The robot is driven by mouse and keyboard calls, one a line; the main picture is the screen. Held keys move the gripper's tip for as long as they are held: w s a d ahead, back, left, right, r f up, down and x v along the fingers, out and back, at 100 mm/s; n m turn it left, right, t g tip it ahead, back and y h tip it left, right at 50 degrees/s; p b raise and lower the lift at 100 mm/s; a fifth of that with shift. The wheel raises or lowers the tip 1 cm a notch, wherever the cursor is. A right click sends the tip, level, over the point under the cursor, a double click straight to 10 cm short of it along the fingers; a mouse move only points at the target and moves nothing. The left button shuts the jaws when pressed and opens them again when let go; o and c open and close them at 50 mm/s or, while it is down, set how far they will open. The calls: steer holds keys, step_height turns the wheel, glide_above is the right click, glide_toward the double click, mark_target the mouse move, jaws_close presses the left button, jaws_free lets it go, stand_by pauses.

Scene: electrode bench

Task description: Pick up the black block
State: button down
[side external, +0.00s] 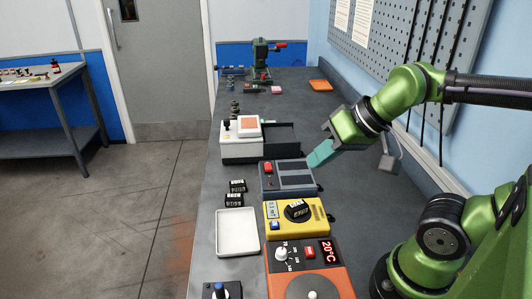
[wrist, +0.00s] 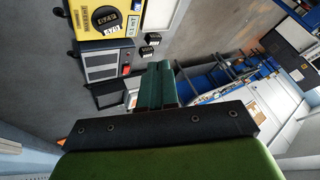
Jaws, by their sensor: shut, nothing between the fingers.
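Two small black blocks with white lettering lie on the bench near its left edge in the side view: an upper block (side external: 237,186) and a lower block (side external: 234,200). In the wrist view they show as one black block (wrist: 152,39) and another black block (wrist: 146,53), beyond my fingertips. My gripper (side external: 318,158) is shut and empty, with teal fingers pressed together. It hangs above the bench near the right end of the grey box, to the right of and apart from both blocks. The fingers also show in the wrist view (wrist: 160,75).
A grey box with a red button (side external: 290,177), a yellow dial box (side external: 295,218) and an orange box reading 20°C (side external: 310,284) line the bench. A white tray (side external: 220,232) sits below the blocks. A white device (side external: 241,150) stands above them.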

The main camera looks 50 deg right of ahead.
stand_by(0.4)
steer(key=shift+c, duration=1.6)
jaws_free()
steer(key=g+h, duration=0.2)
steer(key=g, duration=0.5)
glide_above(298, 205)
step_height(298, 205, down, 4)
steer(key=f, duration=0.9)
steer(key=shift+s+a+f, duration=0.15)
steer(key=shift+a+f, duration=0.05)
steer(key=shift+f, duration=0.05)
steer(key=shift+m, duration=0.3)
steer(key=shift+d+f, duration=0.15)
steer(key=shift+f, duration=3)
